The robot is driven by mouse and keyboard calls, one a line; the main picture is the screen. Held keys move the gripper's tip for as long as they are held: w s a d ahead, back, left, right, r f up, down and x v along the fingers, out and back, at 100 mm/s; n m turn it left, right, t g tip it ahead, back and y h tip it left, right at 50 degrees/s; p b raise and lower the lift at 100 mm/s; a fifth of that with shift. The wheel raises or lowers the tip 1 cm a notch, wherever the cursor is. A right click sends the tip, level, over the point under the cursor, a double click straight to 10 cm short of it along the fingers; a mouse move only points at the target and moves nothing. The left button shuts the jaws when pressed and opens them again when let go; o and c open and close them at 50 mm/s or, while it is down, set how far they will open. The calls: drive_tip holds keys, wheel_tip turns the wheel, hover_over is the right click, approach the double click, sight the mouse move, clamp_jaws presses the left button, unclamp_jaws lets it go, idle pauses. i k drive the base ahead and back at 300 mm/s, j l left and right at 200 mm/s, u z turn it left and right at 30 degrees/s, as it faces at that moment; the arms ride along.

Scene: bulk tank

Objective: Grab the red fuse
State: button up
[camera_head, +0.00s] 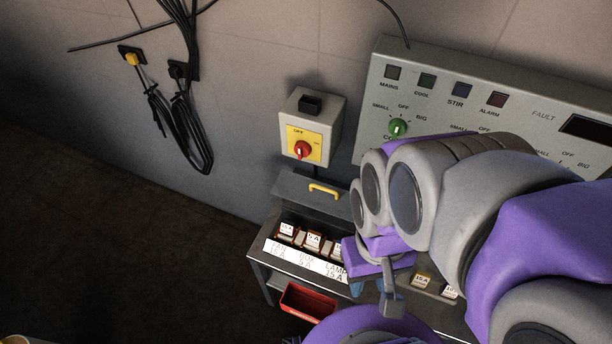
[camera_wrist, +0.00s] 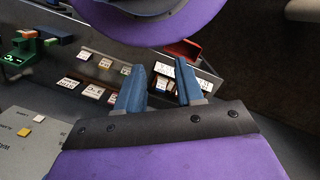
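My gripper (camera_wrist: 156,88) shows in the wrist view with its two blue fingers apart and nothing held between them. In the head view my arm hides most of it; a blue fingertip (camera_head: 357,288) shows beside the fuse box. The open fuse box (camera_head: 290,254) holds a row of white-faced fuses with reddish-brown sides, including a left one (camera_head: 287,230) and a middle one marked 5 A (camera_head: 313,240). Part of this row (camera_wrist: 163,86) shows between and beyond my fingers in the wrist view. I cannot tell which fuse is the red one.
A red bin (camera_head: 308,301) sits below the fuse box. The raised grey lid (camera_head: 312,195) has a yellow handle. A switch box with a red knob (camera_head: 303,150) and a control panel (camera_head: 440,95) are on the wall. More fuses (camera_head: 421,281) lie right of my gripper. Cables hang at left.

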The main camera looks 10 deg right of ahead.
sight(288, 228)
drive_tip(key=k+j+z, duration=0.1)
drive_tip(key=k+z, duration=0.6)
drive_tip(key=z, duration=0.25)
